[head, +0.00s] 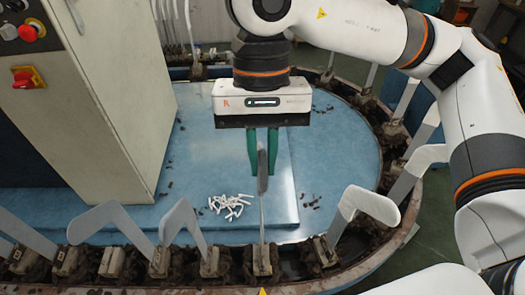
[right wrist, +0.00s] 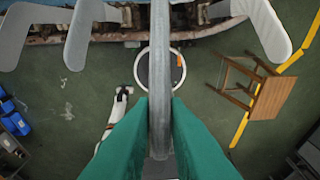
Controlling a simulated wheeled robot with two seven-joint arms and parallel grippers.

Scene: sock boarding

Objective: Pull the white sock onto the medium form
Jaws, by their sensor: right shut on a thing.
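My right gripper (head: 262,152) points down at the middle of the head view, its green fingers on both sides of a narrow upright form (head: 262,225) seen edge-on. A darker grey, cloth-like piece, apparently the sock (head: 263,178), covers the form's upper part between the fingertips; it looks grey here, not white. In the right wrist view the sock (right wrist: 160,70) is a grey strip running up between the green fingers (right wrist: 160,118), which close on it. The sock's far side and opening are hidden. My left gripper is not in view.
Bare angled forms stand around the oval rail, such as one at left (head: 112,220) and one at right (head: 368,205). A pile of small white pieces (head: 230,205) lies on the blue table (head: 330,160). A machine cabinet (head: 110,100) stands at left. A wooden stool (right wrist: 250,88) is on the floor.

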